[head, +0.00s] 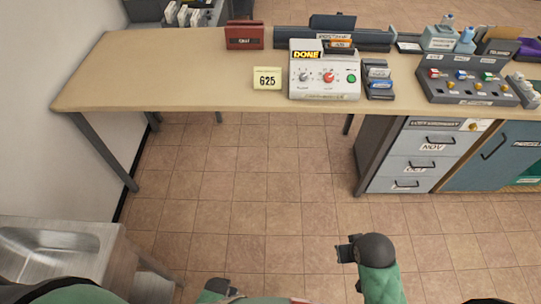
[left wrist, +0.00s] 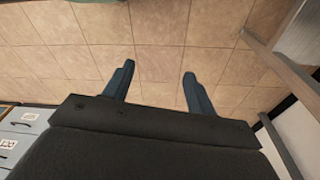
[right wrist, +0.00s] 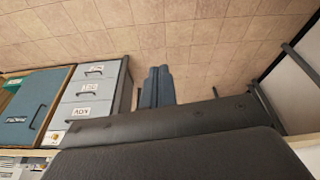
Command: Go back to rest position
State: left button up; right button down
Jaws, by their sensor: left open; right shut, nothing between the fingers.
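My left gripper (left wrist: 158,82) is open and empty in the left wrist view, with its two blue fingers well apart over the tiled floor. My right gripper (right wrist: 158,87) is shut with nothing in it in the right wrist view, its fingers side by side over the floor. Green and dark parts of my own arms show low in the head view, below and apart from the table. I cannot clearly make out either pair of fingertips there.
A long beige table (head: 180,70) holds a grey DONE box (head: 325,85), a yellow G25 card (head: 267,78), a red box (head: 245,36) and a button panel (head: 466,88). Grey drawers (head: 415,165) stand under it. A metal sink (head: 45,245) is at lower left. The middle floor is clear.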

notch_tip(320, 180, down, 28)
jog(key=a+b, duration=0.2)
jog(key=b, duration=0.1)
pick_arm(q)
notch_tip(320, 180, down, 8)
jog(key=b, duration=0.1)
jog(key=shift+s+a+b, duration=0.25)
jog(key=shift+a+b, duration=0.05)
jog(key=shift+b, duration=0.1)
pick_arm(e)
jog(key=s+f, duration=0.3)
jog(key=f, duration=0.7)
jog(key=s+f+g, duration=0.1)
jog(key=s+f, duration=0.3)
jog(key=f, duration=0.7)
jog(key=shift+s+d+f+g, duration=0.15)
jog(key=shift+d+f+g, duration=0.05)
jog(key=shift+f+g, duration=0.1)
pick_arm(q)
jog(key=shift+r, duration=0.1)
